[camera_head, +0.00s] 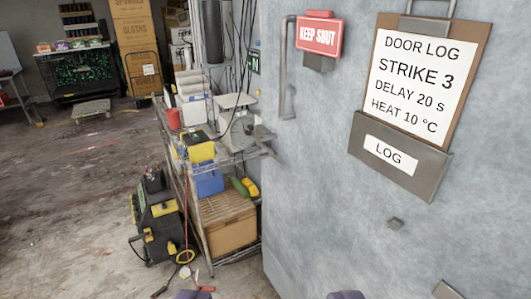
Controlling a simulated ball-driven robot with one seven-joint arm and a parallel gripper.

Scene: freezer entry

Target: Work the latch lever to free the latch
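The freezer door (330,190) fills the right side of the view, pale grey-blue and mottled. A tall grey bar handle (284,65) is fixed near its left edge. Below it, a small grey metal piece (268,142) juts out at the door's edge; it may be the latch lever, but I cannot tell for sure. My gripper (268,295) shows only as two purple fingertips at the bottom edge, set wide apart with nothing visible between them. It is apart from the handle and the grey piece.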

